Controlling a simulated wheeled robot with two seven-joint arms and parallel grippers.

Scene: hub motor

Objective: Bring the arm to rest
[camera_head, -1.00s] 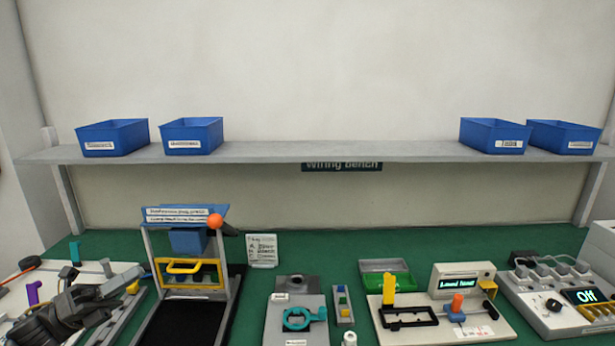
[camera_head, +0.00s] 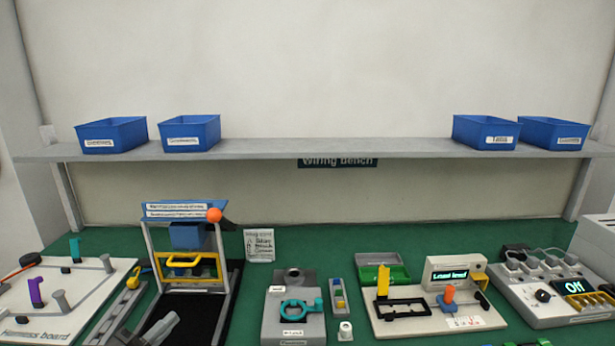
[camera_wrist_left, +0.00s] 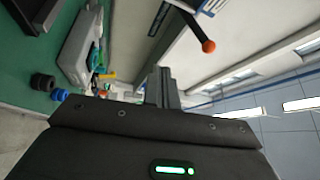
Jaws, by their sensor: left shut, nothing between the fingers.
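My left gripper (camera_head: 163,326) shows only as grey fingertips at the bottom edge of the head view, in front of the press's black base. Its fingers are shut and empty, and the rest of the arm is out of frame. In the left wrist view the closed fingers (camera_wrist_left: 161,86) point away over the bench, with nothing between them. My right gripper is not in view.
The press (camera_head: 190,258) with an orange knob stands close by my left gripper. The harness board (camera_head: 50,300) is to its left. A fixture with a teal clamp (camera_head: 297,308), a tester (camera_head: 440,300) and a power unit (camera_head: 555,290) stand to the right. A shelf (camera_head: 330,150) with blue bins is above.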

